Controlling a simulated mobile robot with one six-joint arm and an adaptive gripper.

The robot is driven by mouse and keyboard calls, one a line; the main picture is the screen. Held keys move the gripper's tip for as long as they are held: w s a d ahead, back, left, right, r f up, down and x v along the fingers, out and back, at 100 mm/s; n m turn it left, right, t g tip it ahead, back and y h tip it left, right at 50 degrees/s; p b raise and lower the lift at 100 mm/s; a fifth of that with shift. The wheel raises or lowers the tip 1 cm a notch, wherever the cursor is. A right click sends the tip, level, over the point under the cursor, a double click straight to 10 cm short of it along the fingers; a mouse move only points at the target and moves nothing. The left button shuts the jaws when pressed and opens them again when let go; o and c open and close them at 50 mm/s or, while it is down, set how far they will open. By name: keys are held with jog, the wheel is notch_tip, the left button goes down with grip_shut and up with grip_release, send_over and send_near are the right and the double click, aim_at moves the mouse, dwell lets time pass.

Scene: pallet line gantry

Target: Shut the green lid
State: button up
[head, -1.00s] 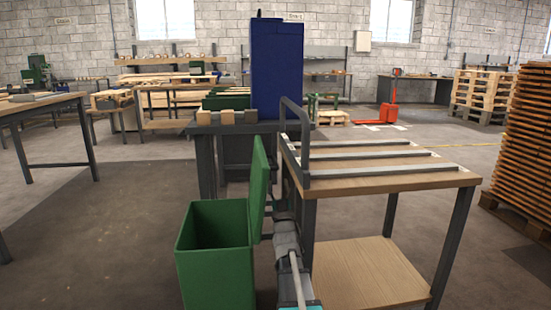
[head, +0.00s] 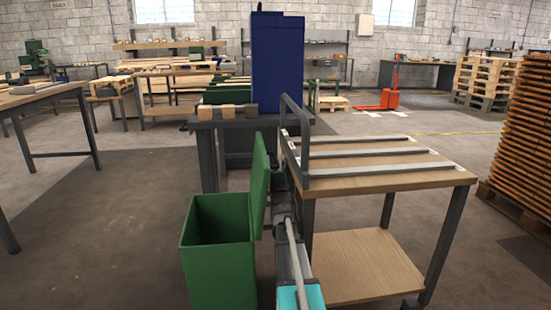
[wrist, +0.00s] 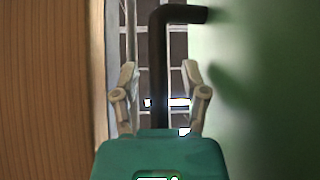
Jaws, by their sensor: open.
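The green lid (head: 259,185) stands upright, raised at the right edge of the open green bin (head: 217,260). The bin's dark inside shows. In the head view my arm reaches forward between the lid and the wooden bench, and my gripper (head: 281,190) is small and partly hidden beside the lid's right face. In the wrist view my gripper (wrist: 159,75) has its two fingers apart. The lid's green face (wrist: 265,90) fills the right side, close to the fingers. A dark L-shaped bar (wrist: 158,65) shows between the fingers, its tip bent towards the lid; I cannot tell what it belongs to.
The wooden bench (head: 390,181) with metal rails and a grey upright frame (head: 309,150) stands close right of my arm. A dark table (head: 205,123) with wooden blocks and a blue cabinet (head: 279,65) are behind the bin. Floor left of the bin is clear.

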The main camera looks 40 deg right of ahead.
grip_shut()
dwell(0.3)
jog(key=shift+w+a, duration=0.1)
